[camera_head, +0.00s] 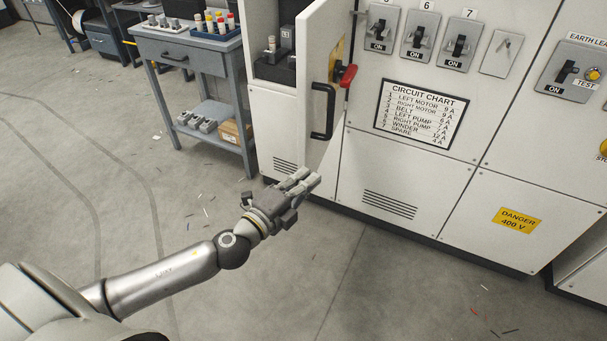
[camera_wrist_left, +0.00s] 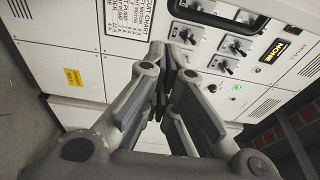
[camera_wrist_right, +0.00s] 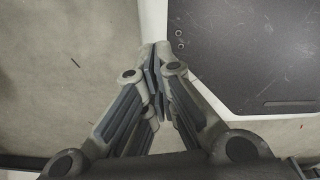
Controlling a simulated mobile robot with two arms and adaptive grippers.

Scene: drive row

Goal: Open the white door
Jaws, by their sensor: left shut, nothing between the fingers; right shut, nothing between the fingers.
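The white door (camera_head: 313,70) is on the grey-white cabinet in the head view. It stands swung out from the cabinet front, with its compartment showing to its left. A black pull handle (camera_head: 322,112) and a red lever (camera_head: 348,76) on a yellow plate are on its right-facing side. My left gripper (camera_head: 308,179) is shut and empty, in front of the cabinet and below the black handle in the picture, apart from it. In the left wrist view its fingers are together. My right gripper (camera_wrist_right: 157,62) shows only in the right wrist view, shut and empty.
The circuit chart (camera_head: 421,113) and several switches are on the cabinet right of the door. A grey workbench (camera_head: 190,48) with coloured-capped items stands left of the cabinet. The concrete floor (camera_head: 230,300) in front is open, with small scraps scattered on it.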

